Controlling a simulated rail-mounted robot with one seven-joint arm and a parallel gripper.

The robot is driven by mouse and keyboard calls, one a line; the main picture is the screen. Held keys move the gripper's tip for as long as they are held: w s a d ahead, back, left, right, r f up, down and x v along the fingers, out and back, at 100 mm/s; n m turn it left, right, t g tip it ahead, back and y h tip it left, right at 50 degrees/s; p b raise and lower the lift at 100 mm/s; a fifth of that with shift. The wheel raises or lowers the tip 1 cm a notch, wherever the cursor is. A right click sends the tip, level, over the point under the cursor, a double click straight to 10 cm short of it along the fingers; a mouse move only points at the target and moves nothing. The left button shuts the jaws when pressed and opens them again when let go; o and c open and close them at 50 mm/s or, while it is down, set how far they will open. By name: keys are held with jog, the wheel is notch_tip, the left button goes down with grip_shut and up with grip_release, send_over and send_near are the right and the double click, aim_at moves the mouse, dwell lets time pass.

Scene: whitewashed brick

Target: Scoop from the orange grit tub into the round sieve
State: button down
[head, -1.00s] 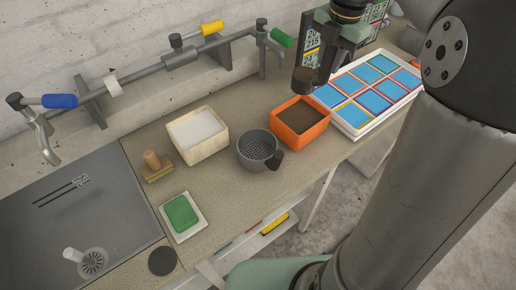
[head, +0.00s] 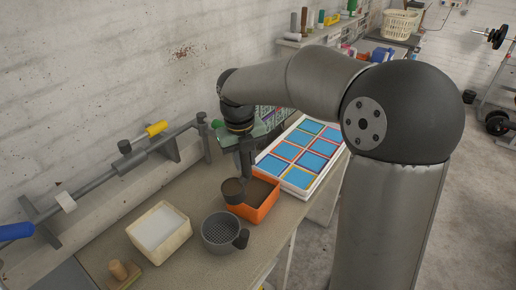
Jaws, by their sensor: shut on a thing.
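The orange grit tub (head: 265,211) stands on the bench with dark brown grit inside. The round grey sieve (head: 207,243) sits just left and in front of it, its mesh (head: 219,229) looking empty and its dark handle to the right. My gripper (head: 244,178) points down over the tub's left side. It is shut on a small dark scoop (head: 233,191), whose round cup shows brown inside. The cup overlaps the tub's left rim in the head view; its exact height above the rim I cannot tell. The arm partly hides the fingers.
A cream tub with white contents (head: 184,238) stands left of the sieve. A white tray of blue squares (head: 262,165) lies right of the orange tub. A pipe with taps (head: 105,178) runs along the wall behind. A wooden-handled block (head: 118,270) sits at lower left.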

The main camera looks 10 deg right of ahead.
aim_at(224, 192)
jog(key=shift+s+a+n, duration=0.1)
jog(key=shift+a+n, duration=0.1)
jog(key=shift+n, duration=0.1)
jog(key=shift+s+a+f+h, duration=0.1)
jog(key=shift+a+f+h, duration=0.15)
jog(key=shift+f, duration=0.3)
jog(key=shift+a+f+h, duration=0.25)
jog(key=shift+f, duration=0.25)
jog(key=f+h, duration=0.1)
jog(key=f, duration=0.1)
jog(key=a+f+t+h+b, duration=0.1)
jog(key=s+a+f, duration=0.1)
jog(key=f, duration=0.1)
jog(key=shift+f+t+h+b, duration=0.3)
jog(key=shift+f+h+b, duration=0.05)
jog(key=shift+h+b, duration=0.05)
jog(key=shift+r, duration=0.25)
jog(key=shift+f+p, duration=0.35)
jog(key=shift+s+a+h+b, duration=0.1)
jog(key=shift+a+h+b, duration=0.2)
jog(key=shift+a+b, duration=0.05)
jog(key=shift+s+a+r+t+h+b, duration=0.2)
jog(key=shift+s+a+t+h+b, duration=0.15)
jog(key=shift+a+h, duration=0.3)
jog(key=shift+s+a+r+t+h+b, duration=0.15)
jog(key=shift+a+r+t+h+b, duration=0.1)
jog(key=shift+a+h+b, duration=0.25)
